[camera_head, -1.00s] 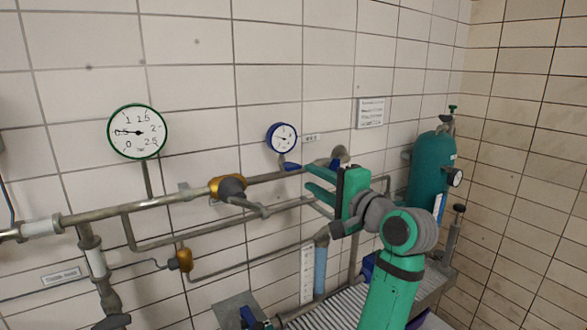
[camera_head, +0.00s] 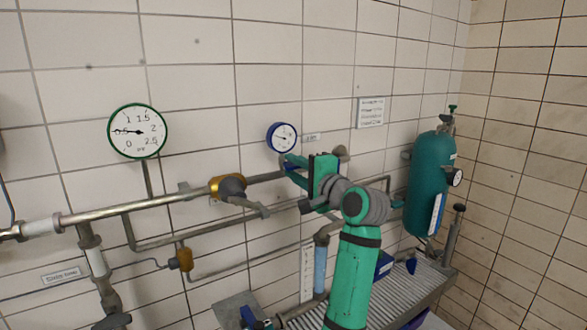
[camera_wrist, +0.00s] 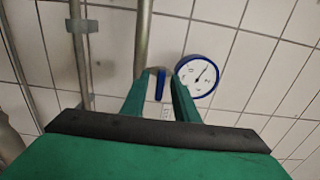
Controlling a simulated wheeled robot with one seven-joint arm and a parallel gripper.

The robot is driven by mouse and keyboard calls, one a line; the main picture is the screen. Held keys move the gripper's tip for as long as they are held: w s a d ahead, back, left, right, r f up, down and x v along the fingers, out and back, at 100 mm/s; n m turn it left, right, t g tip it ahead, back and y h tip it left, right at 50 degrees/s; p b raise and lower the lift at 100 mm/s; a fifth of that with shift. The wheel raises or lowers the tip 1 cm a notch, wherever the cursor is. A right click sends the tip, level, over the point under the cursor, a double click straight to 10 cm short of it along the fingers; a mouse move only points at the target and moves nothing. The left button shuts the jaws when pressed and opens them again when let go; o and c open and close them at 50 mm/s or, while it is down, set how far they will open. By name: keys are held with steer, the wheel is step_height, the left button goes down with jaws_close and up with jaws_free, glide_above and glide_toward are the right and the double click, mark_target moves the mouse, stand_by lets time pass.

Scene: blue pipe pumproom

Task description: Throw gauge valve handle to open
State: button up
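The blue-rimmed gauge (camera_head: 282,137) is on the tiled wall above the pipe. It also shows in the wrist view (camera_wrist: 197,76), just right of my fingers. The gauge valve handle is a narrow blue lever (camera_wrist: 160,85). In the wrist view it lies between my two green fingers, with gaps seeming to show on both sides. My gripper (camera_head: 288,166) is just below the gauge in the head view and largely hides the handle there. The wrist view shows my gripper (camera_wrist: 159,84) open, one finger each side of the handle.
A metal pipe (camera_head: 120,208) runs along the wall, with a brass-and-grey valve (camera_head: 229,187) left of my gripper. A larger green-rimmed gauge (camera_head: 137,131) is further left. A teal cylinder (camera_head: 430,178) stands at right, near a slatted bench (camera_head: 400,290).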

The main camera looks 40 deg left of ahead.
steer(key=shift+s, duration=0.1)
jaws_close()
steer(key=shift+n, duration=0.3)
steer(key=n, duration=0.2)
steer(key=shift+n, duration=0.4)
steer(key=n, duration=0.4)
steer(key=shift+n, duration=0.3)
steer(key=n, duration=1)
steer(key=shift+a, duration=0.1)
